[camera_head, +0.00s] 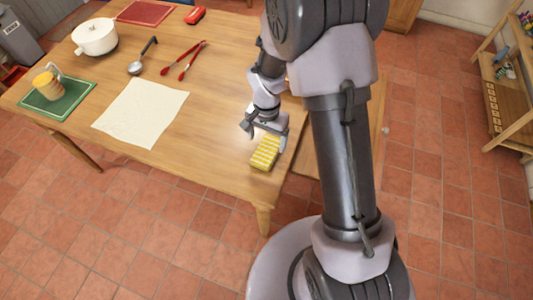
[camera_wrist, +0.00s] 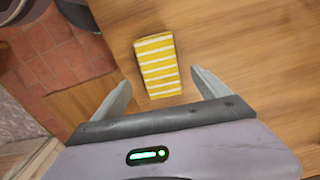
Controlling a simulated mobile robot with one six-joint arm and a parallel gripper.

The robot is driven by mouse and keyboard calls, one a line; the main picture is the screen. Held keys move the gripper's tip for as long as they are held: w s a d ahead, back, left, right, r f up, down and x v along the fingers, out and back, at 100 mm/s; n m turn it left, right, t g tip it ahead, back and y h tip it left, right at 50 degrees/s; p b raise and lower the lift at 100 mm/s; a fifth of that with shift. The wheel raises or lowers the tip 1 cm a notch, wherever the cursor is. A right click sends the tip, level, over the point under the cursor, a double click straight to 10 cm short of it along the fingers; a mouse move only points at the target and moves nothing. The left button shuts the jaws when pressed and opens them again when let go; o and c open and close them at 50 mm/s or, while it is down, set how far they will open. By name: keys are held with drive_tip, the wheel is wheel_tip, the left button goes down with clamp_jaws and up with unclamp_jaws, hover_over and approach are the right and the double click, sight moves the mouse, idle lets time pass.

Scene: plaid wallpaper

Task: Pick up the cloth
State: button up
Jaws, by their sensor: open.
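The cloth is a folded yellow piece with white stripes (camera_head: 265,153), lying near the front right corner of the wooden table. My gripper (camera_head: 266,132) is just above and behind it in the head view. In the wrist view the cloth (camera_wrist: 158,66) lies ahead of the fingertips, roughly centred between the two fingers. My gripper (camera_wrist: 162,88) is open and holds nothing. Whether the fingertips touch the table cannot be told.
The table (camera_head: 215,100) also bears a cream sheet (camera_head: 142,112), red tongs (camera_head: 184,60), a ladle (camera_head: 143,56), a white pot (camera_head: 95,37), a green board (camera_head: 57,105) with a mug, and a red mat (camera_head: 146,13). The tabletop left of the cloth is clear.

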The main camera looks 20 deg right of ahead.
sight(267, 149)
wheel_tip(267, 149, down, 5)
drive_tip(key=b, duration=0.2)
drive_tip(key=shift+f+b, duration=0.1)
drive_tip(key=shift+b, duration=0.25)
drive_tip(key=shift+a, duration=0.1)
drive_tip(key=shift+c, duration=0.6)
drive_tip(key=c, duration=1.3)
drive_tip(key=shift+r+p, duration=0.45)
drive_tip(key=shift+r, duration=0.2)
drive_tip(key=r, duration=0.1)
drive_tip(key=r+p, duration=0.2)
drive_tip(key=shift+s+d, duration=0.25)
drive_tip(key=shift+d, duration=0.15)
drive_tip(key=s+d+p, duration=0.1)
drive_tip(key=s+d, duration=0.1)
drive_tip(key=d, duration=0.2)
drive_tip(key=s+d+p, duration=0.1)
drive_tip(key=s+d, duration=0.2)
drive_tip(key=d, duration=0.1)
drive_tip(key=s+d+r+p, duration=0.1)
drive_tip(key=s+d, duration=0.2)
drive_tip(key=d, duration=0.2)
